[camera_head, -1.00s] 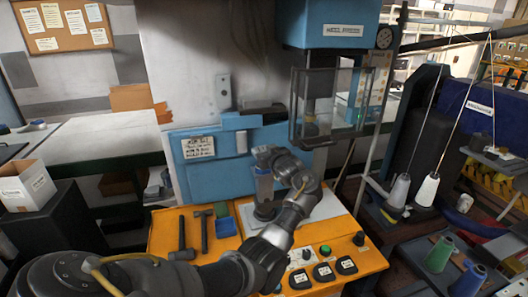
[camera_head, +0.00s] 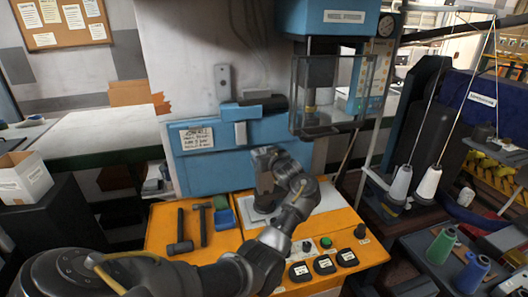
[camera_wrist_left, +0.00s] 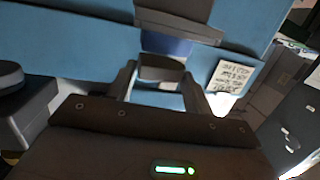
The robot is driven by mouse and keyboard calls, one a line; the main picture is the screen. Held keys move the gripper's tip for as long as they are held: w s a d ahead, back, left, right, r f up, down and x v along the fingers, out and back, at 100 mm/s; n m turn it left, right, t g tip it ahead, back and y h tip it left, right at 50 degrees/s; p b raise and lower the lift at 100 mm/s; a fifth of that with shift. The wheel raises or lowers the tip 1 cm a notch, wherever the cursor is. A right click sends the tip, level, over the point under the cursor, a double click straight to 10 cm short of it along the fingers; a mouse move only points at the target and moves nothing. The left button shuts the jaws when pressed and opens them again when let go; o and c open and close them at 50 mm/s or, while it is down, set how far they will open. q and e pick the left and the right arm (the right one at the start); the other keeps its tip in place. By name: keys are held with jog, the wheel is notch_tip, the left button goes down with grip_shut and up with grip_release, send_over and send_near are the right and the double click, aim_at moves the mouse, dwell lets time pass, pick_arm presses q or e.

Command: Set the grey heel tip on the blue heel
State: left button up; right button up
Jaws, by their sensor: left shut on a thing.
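My left gripper (camera_head: 265,190) points down over the pale plate (camera_head: 328,200) on the orange bench. In the left wrist view its two fingers (camera_wrist_left: 161,92) are closed on a small grey piece, which I take for the grey heel tip (camera_wrist_left: 160,72). Just beyond that piece is a dark blue part, likely the blue heel (camera_wrist_left: 166,45). The two look very close in line; I cannot tell whether they touch. In the head view the gripper hides both. A dark round base (camera_head: 262,204) shows under the gripper. My right gripper is not in view.
A blue press (camera_head: 335,80) with a clear guard stands behind. Buttons (camera_head: 325,264) sit at the bench front. Thread cones (camera_head: 428,183) stand at right.

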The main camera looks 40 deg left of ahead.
pick_arm(q)
jog(key=shift+f, duration=0.45)
jog(key=shift+f, duration=0.2)
dwell(0.3)
jog(key=shift+d, duration=0.1)
jog(key=o, duration=1)
jog(key=shift+o, duration=0.2)
jog(key=shift+s+d, duration=0.1)
jog(key=shift+s+d+b, duration=0.1)
jog(key=shift+d+b, duration=0.2)
jog(key=shift+b, duration=0.05)
jog(key=b+v, duration=0.2)
jog(key=v, duration=0.8)
